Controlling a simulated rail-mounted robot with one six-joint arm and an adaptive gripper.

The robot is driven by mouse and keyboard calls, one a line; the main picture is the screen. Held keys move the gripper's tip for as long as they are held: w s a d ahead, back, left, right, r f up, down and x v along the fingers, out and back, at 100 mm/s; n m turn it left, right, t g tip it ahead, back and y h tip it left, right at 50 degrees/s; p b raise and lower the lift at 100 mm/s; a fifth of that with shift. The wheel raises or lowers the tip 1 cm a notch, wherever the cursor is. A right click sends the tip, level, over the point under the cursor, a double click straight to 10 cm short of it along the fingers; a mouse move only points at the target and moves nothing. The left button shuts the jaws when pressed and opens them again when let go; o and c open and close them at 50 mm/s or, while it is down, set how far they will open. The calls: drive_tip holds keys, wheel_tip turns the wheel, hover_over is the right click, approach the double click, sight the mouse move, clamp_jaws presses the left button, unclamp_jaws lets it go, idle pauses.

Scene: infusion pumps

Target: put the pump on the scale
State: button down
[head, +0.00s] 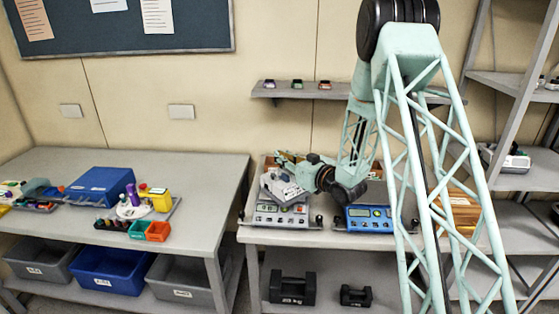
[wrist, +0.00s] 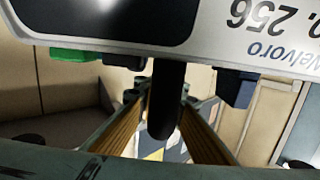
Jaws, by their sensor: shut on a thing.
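A pale grey-white pump (head: 284,188) is in my gripper above the pan area of the left scale. It looks tilted, and I cannot tell whether it touches the scale. In the wrist view the pump (wrist: 250,30) fills the top, with a dark screen and upside-down lettering. My gripper (wrist: 166,105) is shut on its black handle, one finger on each side. In the head view my gripper (head: 288,163) is small and partly hidden. The grey scale (head: 281,215) has a greenish display and stands at the bench's left. A blue scale (head: 368,217) stands to its right.
A wooden box (head: 459,208) is partly behind my arm. A wall shelf (head: 300,91) with small items hangs above the bench. Black weights (head: 292,288) sit on the lower shelf. A left table (head: 60,165) holds a blue box (head: 102,186) and bottles.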

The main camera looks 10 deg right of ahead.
sight(291, 175)
drive_tip(key=shift+f, duration=0.6)
drive_tip(key=c, duration=2.7)
unclamp_jaws()
drive_tip(key=shift+f, duration=0.1)
drive_tip(key=shift+v, duration=6)
drive_tip(key=shift+r, duration=0.25)
